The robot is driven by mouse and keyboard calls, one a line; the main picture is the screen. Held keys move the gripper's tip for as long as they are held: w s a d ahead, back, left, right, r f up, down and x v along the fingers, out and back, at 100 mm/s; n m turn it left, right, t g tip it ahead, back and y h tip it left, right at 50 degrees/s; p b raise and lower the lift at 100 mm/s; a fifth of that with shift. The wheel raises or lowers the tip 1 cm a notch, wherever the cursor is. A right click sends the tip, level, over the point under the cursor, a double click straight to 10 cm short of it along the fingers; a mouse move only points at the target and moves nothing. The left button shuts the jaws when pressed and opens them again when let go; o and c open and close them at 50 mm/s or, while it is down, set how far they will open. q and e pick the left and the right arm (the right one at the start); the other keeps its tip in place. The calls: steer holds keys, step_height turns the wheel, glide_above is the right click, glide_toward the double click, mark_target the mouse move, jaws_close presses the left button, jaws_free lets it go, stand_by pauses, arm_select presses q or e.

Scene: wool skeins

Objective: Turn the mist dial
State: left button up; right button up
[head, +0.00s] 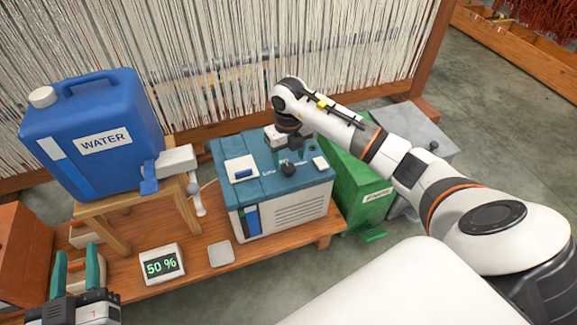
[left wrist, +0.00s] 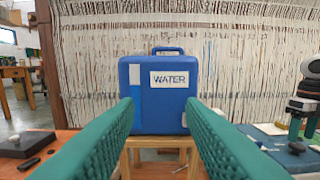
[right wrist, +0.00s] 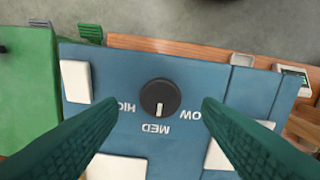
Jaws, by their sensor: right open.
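The mist dial (right wrist: 160,98) is a round black knob on the blue top of the humidifier box (head: 226,176). In the right wrist view its white mark points at MED, with HIGH and LOW lettered on either side. In the head view the dial (head: 288,169) shows just below my right gripper (head: 290,153). That gripper is open over the box top, its fingers on either side of the dial and apart from it in the right wrist view. My left gripper (head: 79,270) is open and empty at the lower left, facing the blue water can (left wrist: 160,112).
The water can (head: 95,140) stands on a wooden stool (head: 115,212) left of the box. A display (head: 162,265) reads 50 %. A green bin (head: 350,185) stands right of the box. Hanging threads (head: 230,60) rise behind.

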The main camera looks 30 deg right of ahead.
mark_target(289, 167)
arm_select(q)
steer(key=shift+s+d+r+t+h+b, duration=0.1)
steer(key=shift+r+t+h+b, duration=0.05)
steer(key=shift+r+t, duration=0.5)
steer(key=shift+s+d+r+t+h+b, duration=0.1)
steer(key=shift+r+t, duration=0.3)
steer(key=shift+r, duration=0.4)
steer(key=shift+s+d+r+t+h+b, duration=0.1)
steer(key=shift+r+t+h+b, duration=0.05)
steer(key=shift+r+t, duration=0.5)
arm_select(e)
steer(key=shift+f, duration=1.75)
steer(key=c, duration=1)
